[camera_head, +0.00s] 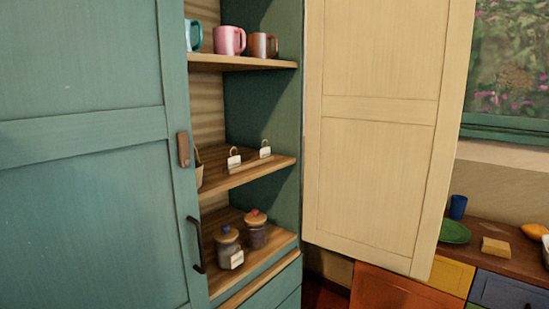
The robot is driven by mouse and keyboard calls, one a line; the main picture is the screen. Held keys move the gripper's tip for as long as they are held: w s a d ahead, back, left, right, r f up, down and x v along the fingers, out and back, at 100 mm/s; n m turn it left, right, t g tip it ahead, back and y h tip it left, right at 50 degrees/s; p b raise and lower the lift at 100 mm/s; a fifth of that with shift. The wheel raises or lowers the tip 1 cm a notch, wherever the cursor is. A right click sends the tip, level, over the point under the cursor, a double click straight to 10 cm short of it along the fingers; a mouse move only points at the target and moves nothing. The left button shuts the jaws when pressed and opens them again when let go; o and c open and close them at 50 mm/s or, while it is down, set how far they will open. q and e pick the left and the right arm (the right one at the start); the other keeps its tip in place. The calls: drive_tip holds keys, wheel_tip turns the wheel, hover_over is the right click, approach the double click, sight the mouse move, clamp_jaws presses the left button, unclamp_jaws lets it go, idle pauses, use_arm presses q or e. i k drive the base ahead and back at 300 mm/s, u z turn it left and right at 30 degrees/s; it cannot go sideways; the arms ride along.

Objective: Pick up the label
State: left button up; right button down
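Two small white labels with loops sit on the middle shelf of the open cupboard: one label (234,161) on the left and another label (265,151) on the right, near the shelf's front. A third white label (237,259) is on the front of a dark jar (228,247) on the lower shelf. A second jar (256,231) with a wooden lid and red knob stands behind it to the right. I cannot tell any writing on the labels. Neither of my grippers shows in the head view.
Mugs, including a pink mug (229,40), stand on the top shelf. A teal door (85,190) covers the left side. An open cream door (375,130) stands right of the shelves. A counter (478,240) with a green plate (454,232) and blue cup (457,206) is at right.

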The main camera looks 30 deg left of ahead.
sight(264, 152)
drive_tip(key=z, duration=0.2)
drive_tip(key=k, duration=0.4)
drive_tip(key=z, duration=0.95)
drive_tip(key=i, duration=1.5)
drive_tip(key=u, duration=0.7)
drive_tip(key=i, duration=0.95)
drive_tip(key=u, duration=0.75)
